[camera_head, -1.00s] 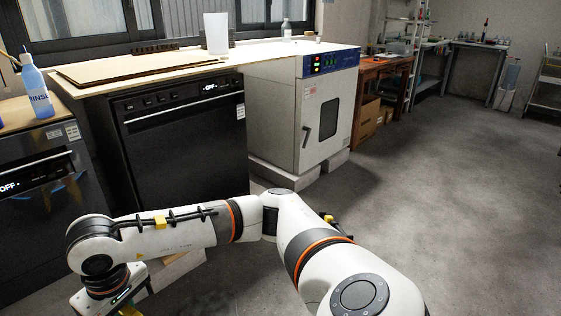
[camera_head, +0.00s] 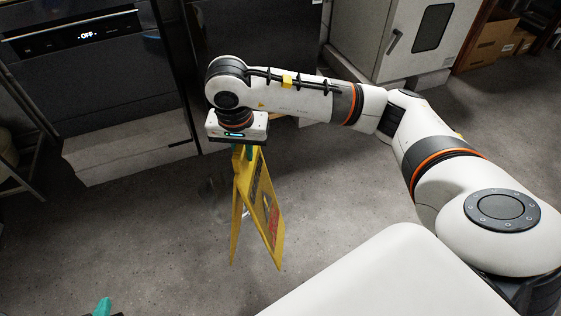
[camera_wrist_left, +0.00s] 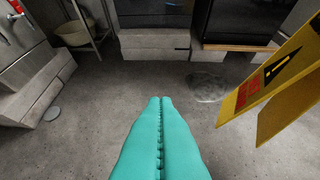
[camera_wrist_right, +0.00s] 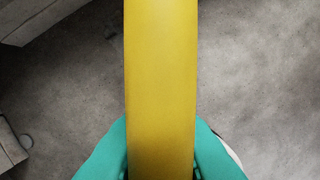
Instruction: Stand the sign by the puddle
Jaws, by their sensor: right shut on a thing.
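The yellow folding sign (camera_head: 262,205) hangs beneath my right gripper (camera_head: 243,149), with its two panels spread a little. My right gripper is shut on the sign's top; in the right wrist view the sign's yellow edge (camera_wrist_right: 161,80) runs between the teal fingers. The sign also shows at the right of the left wrist view (camera_wrist_left: 285,85). I cannot tell whether its feet touch the floor. The puddle (camera_wrist_left: 208,87) is a shiny patch on the floor; in the head view (camera_head: 212,197) it lies just left of the sign, partly behind it. My left gripper (camera_wrist_left: 160,100) is shut and empty.
Black ovens or cabinets (camera_head: 90,85) on pale plinths (camera_head: 130,155) line the back. A white drying oven (camera_head: 405,40) stands at the back right. A stool-like stand with a basin (camera_wrist_left: 75,30) is at the left. The concrete floor around the puddle is clear.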

